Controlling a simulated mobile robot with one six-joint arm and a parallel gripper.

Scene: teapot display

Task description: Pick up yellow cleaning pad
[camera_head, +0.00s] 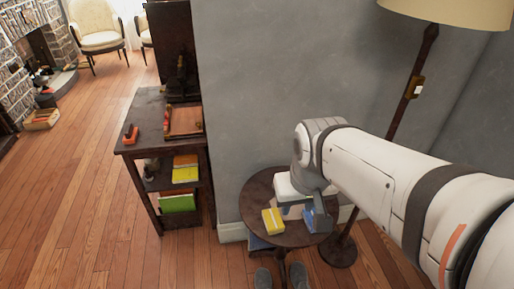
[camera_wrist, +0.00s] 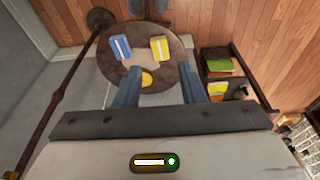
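A yellow block with a pale stripe (camera_head: 272,221) lies flat near the front left edge of the round dark table (camera_head: 256,193). It also shows in the wrist view (camera_wrist: 160,48), on the table. A smaller rounded yellow thing (camera_wrist: 147,78) lies near the table edge in the wrist view, seen between my fingers. I cannot tell for sure which of these is the cleaning pad. A blue block with a pale stripe (camera_wrist: 119,47) lies beside the striped yellow one. My gripper (camera_wrist: 159,72) is open and empty, over the table and apart from these things.
A floor lamp pole (camera_head: 411,90) rises behind the table, close to my arm. A dark shelf unit (camera_head: 146,106) with books stands at the left against the grey wall (camera_head: 275,80). Wooden floor (camera_head: 75,200) is clear at the left.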

